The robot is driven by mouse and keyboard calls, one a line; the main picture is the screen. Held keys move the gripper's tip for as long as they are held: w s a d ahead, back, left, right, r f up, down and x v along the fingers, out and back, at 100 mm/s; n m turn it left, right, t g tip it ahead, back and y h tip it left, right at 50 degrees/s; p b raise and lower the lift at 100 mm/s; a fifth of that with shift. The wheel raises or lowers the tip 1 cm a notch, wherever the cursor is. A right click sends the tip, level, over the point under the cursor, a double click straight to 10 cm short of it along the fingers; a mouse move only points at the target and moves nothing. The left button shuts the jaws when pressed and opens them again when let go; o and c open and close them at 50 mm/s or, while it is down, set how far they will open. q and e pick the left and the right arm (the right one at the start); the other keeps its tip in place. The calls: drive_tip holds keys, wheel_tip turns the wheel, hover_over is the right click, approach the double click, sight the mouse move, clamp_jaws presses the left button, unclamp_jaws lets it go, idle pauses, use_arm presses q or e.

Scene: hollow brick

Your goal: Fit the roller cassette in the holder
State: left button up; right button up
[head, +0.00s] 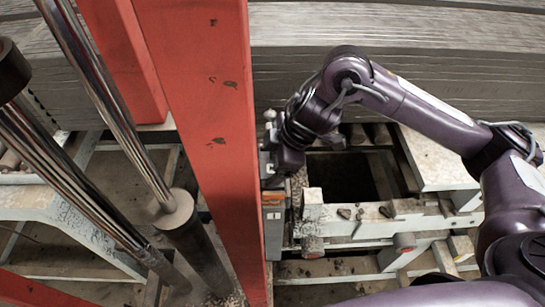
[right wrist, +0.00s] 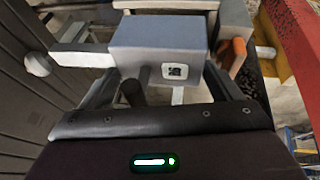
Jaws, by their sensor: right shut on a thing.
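My right gripper (head: 273,160) is beside the red post, low at the end of my purple arm. It is shut on the roller cassette, a grey block (right wrist: 160,45) with a small printed label in the right wrist view. A bar with a pale round knob sticks out from the block to the left. Part of the cassette (head: 269,118) shows in the head view between the gripper and the post. Just below the gripper stands a grey box with an orange top (head: 273,205), seemingly the holder. The gripper's grip and any contact below are mostly hidden. My left gripper is out of view.
The red post (head: 200,120) stands close left of the gripper. Metal cylinders (head: 110,130) are further left. Stacked grey boards (head: 400,75) fill the back. A pale frame (head: 390,225) with a dark opening lies right of the box.

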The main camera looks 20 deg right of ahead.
drive_tip(key=shift+f+b, duration=1.15)
drive_tip(key=shift+f, duration=0.65)
drive_tip(key=o, duration=1.1)
drive_tip(key=shift+o, duration=0.2)
drive_tip(key=shift+f, duration=0.1)
drive_tip(key=shift+s+f, duration=0.15)
drive_tip(key=v, duration=0.2)
drive_tip(key=w+v, duration=0.1)
drive_tip(key=v, duration=0.1)
drive_tip(key=shift+d+r, duration=0.1)
drive_tip(key=shift+r, duration=0.3)
drive_tip(key=v, duration=0.3)
drive_tip(key=shift+s+d+r+p, duration=0.15)
drive_tip(key=shift+s+r+p, duration=0.1)
drive_tip(key=shift+r+p, duration=0.05)
drive_tip(key=shift+s, duration=0.15)
